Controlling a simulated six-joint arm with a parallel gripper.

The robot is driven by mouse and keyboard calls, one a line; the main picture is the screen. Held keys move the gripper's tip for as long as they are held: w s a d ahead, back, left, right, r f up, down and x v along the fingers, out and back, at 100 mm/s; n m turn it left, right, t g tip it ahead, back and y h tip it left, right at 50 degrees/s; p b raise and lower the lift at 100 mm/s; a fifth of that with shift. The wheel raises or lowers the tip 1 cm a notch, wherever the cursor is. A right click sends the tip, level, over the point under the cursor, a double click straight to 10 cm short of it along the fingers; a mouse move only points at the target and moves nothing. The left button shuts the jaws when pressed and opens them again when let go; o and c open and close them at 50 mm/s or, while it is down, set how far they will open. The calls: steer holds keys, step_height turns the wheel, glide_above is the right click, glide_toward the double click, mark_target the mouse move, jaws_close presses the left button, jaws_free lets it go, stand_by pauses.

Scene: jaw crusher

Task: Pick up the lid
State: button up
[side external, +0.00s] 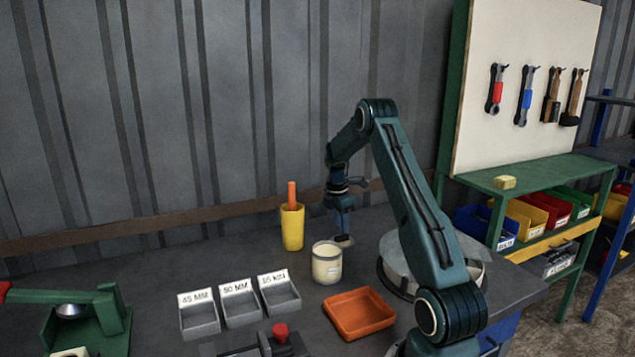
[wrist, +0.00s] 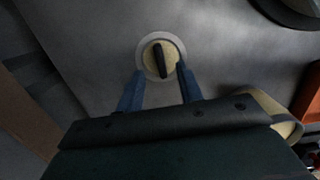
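The lid (wrist: 149,62) is a small round pale disc with a lighter rim and a dark bar handle (wrist: 160,62) on top. In the side view the lid (side external: 344,241) lies on the dark table, just behind the cream jar (side external: 327,265). My gripper (wrist: 160,73) points down over the lid with its two blue fingers apart. The handle lies in line with the gap between the fingertips, and neither finger visibly touches it. In the side view my gripper (side external: 343,231) is close above the lid; its exact height is hard to tell.
A yellow cup (side external: 292,230) with an orange stick stands behind left. An orange tray (side external: 359,313) and grey labelled trays (side external: 240,306) lie in front. A large round pan stands to the right.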

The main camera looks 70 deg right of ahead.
mark_target(342, 236)
steer(key=shift+s+f, duration=0.15)
steer(key=shift+f, duration=1.8)
steer(key=shift+c, duration=0.5)
jaws_close()
